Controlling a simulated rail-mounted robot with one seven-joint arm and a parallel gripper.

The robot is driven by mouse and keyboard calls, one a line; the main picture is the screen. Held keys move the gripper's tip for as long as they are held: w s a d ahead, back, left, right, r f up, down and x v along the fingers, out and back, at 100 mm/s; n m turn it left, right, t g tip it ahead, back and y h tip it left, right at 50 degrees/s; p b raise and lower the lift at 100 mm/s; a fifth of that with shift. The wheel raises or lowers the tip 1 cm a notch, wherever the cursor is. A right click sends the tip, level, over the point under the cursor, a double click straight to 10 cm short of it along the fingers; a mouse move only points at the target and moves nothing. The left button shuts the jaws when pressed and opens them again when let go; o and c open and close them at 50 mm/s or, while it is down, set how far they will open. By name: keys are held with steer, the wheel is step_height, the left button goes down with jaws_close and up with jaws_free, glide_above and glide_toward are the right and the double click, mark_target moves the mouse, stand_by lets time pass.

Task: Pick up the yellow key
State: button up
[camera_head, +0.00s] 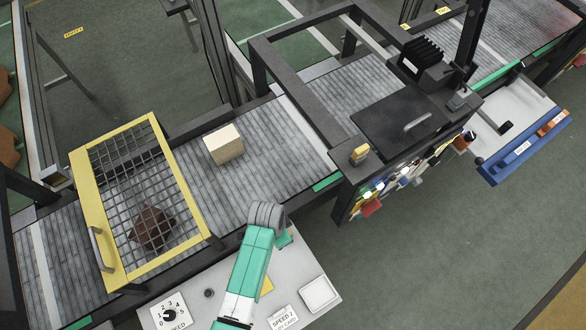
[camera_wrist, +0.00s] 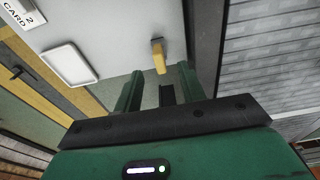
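The yellow key (camera_wrist: 159,58) stands out from the pale panel (camera_wrist: 105,35) in the wrist view, with its upper end at a small dark spot on the panel. My gripper (camera_wrist: 160,75) is open, with its green fingers on either side below the key. The key lies roughly in line with the gap between the fingers. I cannot tell whether they touch it. In the head view my green arm reaches over the control panel (camera_head: 235,280), and I cannot make out the key there.
A conveyor (camera_head: 270,150) carries a beige block (camera_head: 224,144). A yellow-framed mesh guard (camera_head: 183,205) covers a brown lump (camera_head: 152,226). The control panel has a speed dial (camera_head: 170,315) and a white square plate (camera_head: 319,294). A dark machine frame (camera_head: 262,65) stands over the belt.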

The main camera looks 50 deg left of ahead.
step_height(320, 180, down, 2)
steer(key=shift+w, duration=0.15)
steer(key=f, duration=0.1)
steer(key=w+f, duration=0.1)
steer(key=f, duration=0.3)
steer(key=shift+w+d+b, duration=0.3)
steer(key=shift+d+b, duration=0.05)
steer(key=shift+b, duration=0.05)
jaws_close()
